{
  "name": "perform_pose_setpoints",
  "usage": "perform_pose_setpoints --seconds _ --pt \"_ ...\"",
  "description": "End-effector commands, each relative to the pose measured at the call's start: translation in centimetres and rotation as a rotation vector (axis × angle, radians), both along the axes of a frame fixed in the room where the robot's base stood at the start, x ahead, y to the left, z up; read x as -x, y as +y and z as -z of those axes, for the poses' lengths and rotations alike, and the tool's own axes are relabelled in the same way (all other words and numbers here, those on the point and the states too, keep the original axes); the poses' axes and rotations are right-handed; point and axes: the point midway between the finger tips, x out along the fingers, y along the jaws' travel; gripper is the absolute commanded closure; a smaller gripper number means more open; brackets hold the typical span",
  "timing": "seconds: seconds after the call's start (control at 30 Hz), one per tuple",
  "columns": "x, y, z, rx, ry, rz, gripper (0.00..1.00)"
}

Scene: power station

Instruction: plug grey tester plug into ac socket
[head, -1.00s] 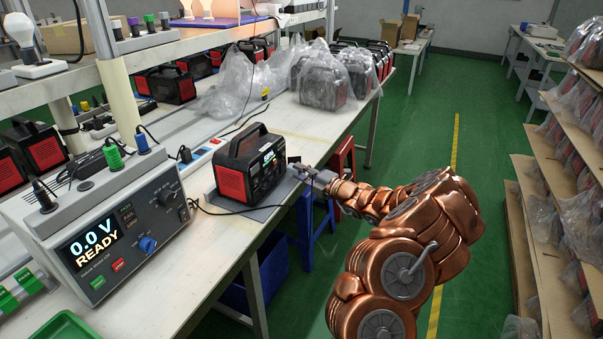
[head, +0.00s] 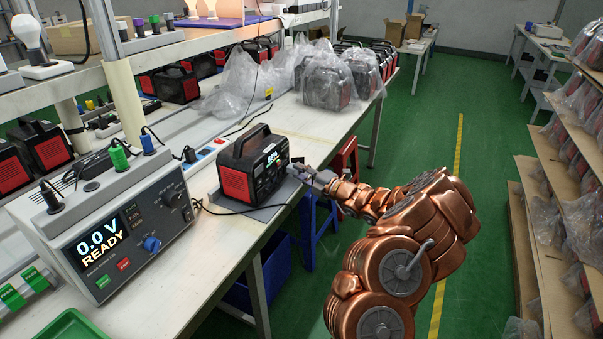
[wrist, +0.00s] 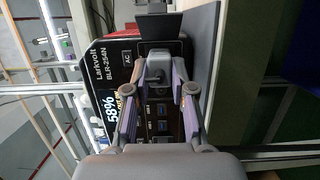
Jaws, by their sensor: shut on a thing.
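The black and red power station (head: 251,165) stands on the bench, its lit front panel turned toward my arm. My gripper (head: 293,169) is right at that panel. In the wrist view my gripper (wrist: 160,82) is shut on the grey tester plug (wrist: 158,67). The plug lies between the two fingers, close in front of the panel. The panel of the power station (wrist: 118,58) shows "58%" and an "AC" label beside the plug. The AC socket itself is hidden behind plug and fingers, so I cannot tell if the plug is in it.
A grey tester (head: 110,235) reading "0.0 V READY" stands on the bench at left. Bagged power stations (head: 325,80) stand farther back. A blue stool (head: 308,230) is beside the bench. The green aisle (head: 480,170) is open, with shelves at right.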

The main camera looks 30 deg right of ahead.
Motion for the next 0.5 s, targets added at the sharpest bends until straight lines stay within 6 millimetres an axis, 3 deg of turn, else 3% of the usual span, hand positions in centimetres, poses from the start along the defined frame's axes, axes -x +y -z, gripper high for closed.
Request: perform_pose_setpoints --seconds 0.43,0.47,0.5 --pt "-0.34 0.25 -0.06 -0.001 0.0 -0.001 1.0" --pt "-0.36 0.23 -0.04 -0.001 0.0 -0.001 0.75" --pt "-0.34 0.23 -0.01 -0.001 0.0 0.0 0.71"
